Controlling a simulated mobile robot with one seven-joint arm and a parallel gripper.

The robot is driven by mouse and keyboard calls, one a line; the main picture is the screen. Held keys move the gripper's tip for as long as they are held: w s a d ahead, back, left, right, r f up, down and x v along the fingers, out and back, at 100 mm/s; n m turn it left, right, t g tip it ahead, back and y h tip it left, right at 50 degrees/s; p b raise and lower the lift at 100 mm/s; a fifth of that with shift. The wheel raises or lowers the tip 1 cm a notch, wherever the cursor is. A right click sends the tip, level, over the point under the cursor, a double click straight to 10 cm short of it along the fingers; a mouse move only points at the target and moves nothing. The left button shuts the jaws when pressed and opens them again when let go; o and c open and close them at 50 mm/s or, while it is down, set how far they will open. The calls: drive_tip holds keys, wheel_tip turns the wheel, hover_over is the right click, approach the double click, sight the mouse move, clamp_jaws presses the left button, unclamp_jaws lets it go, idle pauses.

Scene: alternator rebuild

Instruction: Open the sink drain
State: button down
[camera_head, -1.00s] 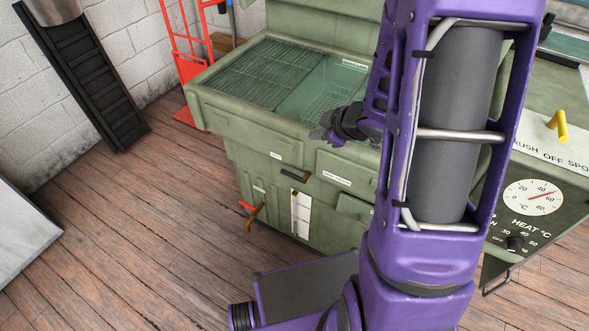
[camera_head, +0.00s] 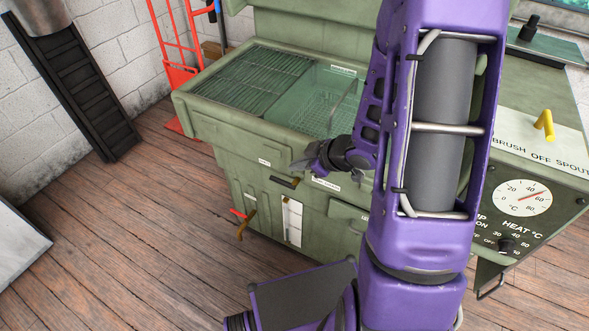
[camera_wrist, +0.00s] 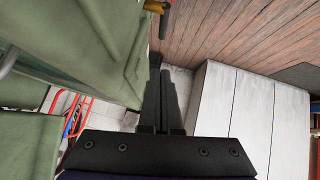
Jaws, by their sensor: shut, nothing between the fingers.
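The green sink (camera_head: 200,120) has a basin with a slatted rack and clear water-like contents. On its front, a black-gripped handle with a brass end (camera_head: 285,182) sits below a small label that is too small to read. Lower left is a brass lever (camera_head: 246,225) with a red part beside it. I cannot tell which one works the drain. My gripper (camera_head: 300,166) is shut and empty, in front of the sink's front face, just above and right of the black handle. In the wrist view my shut fingers (camera_wrist: 160,85) point towards a dark handle with a brass end (camera_wrist: 158,8).
A control panel with a dial (camera_head: 523,198) and a yellow lever (camera_head: 543,125) is at right. A red hand truck (camera_head: 182,75) stands behind the sink's left side. A white cabinet (camera_wrist: 245,110) shows in the wrist view.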

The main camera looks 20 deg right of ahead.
drive_tip(key=b, duration=0.2)
approach(275, 178)
drive_tip(key=w+a, duration=0.2)
drive_tip(key=a, duration=0.1)
drive_tip(key=f, duration=0.2)
drive_tip(key=w+f+b, duration=0.1)
drive_tip(key=shift+w+d+f, duration=0.1)
drive_tip(key=shift+d, duration=0.2)
drive_tip(key=shift+w+d+f, duration=0.1)
drive_tip(key=shift+f, duration=0.3)
drive_tip(key=shift+r, duration=0.1)
